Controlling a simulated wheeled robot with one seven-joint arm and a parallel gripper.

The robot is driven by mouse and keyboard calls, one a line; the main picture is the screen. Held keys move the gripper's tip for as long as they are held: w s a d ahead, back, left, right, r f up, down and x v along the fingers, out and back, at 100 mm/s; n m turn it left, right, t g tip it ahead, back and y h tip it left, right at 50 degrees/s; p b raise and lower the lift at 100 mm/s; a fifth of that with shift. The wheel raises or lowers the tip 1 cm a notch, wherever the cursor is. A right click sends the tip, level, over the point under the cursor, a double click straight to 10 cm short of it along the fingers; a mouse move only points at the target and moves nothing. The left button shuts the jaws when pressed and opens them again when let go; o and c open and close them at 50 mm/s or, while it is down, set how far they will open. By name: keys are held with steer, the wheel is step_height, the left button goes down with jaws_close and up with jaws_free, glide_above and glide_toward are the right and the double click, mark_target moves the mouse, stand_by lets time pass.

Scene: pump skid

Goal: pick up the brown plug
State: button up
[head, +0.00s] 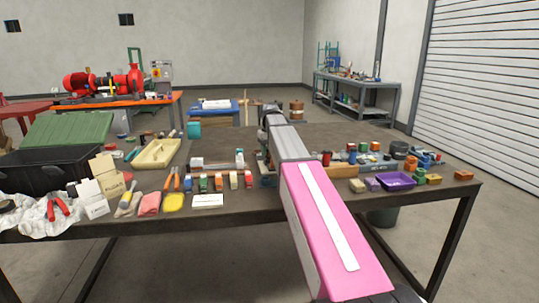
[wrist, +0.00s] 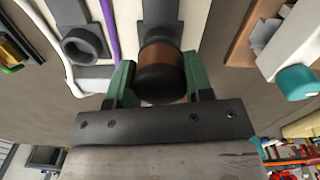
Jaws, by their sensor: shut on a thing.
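The brown plug (wrist: 160,58) shows in the wrist view as a brown band with a dark rounded end facing the camera. My gripper (wrist: 160,80) has its green fingers closed on the plug's two sides. A dark grey piece lies right behind the plug; I cannot tell whether the plug touches it or is clear of it. In the head view my arm reaches over the table and hides the plug and most of the gripper.
In the wrist view a dark grey ring-shaped part (wrist: 82,46) is at left and a teal cup (wrist: 297,82) at right. In the head view, the table (head: 250,222) holds a cream tray (head: 157,153), a purple tray (head: 397,181) and many small parts on both sides of my arm.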

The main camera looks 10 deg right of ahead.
steer(key=r, duration=0.2)
steer(key=s+r, duration=0.1)
steer(key=shift+a+r, duration=0.3)
steer(key=shift+a, duration=0.05)
steer(key=s+a+r, duration=0.6)
steer(key=s, duration=0.2)
steer(key=shift+a+r, duration=0.15)
steer(key=shift+a, duration=0.2)
